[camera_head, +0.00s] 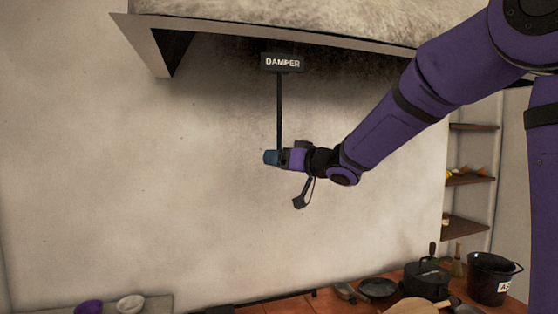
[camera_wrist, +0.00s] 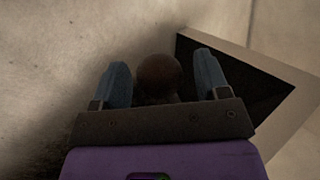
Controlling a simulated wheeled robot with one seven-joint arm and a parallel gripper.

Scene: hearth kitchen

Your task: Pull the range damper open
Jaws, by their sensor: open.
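The damper shows in the head view as a dark label plate (camera_head: 282,62) reading "DAMPER" under the hood, with a thin dark rod (camera_head: 279,110) hanging straight down from it. My gripper (camera_head: 270,157) is at the lower end of the rod, and hides that end in the head view. In the wrist view a round brown knob (camera_wrist: 159,73) lies between the two blue fingers of my gripper (camera_wrist: 160,80). The fingers are open, with a gap visible on each side of the knob.
The range hood (camera_head: 300,28) overhangs the damper, and its angled edge (camera_wrist: 285,105) is close on the right in the wrist view. Below are a black bucket (camera_head: 492,277), a pan (camera_head: 378,288) and a dark pot (camera_head: 427,279). Shelves (camera_head: 468,178) stand at right. The wall at left is bare.

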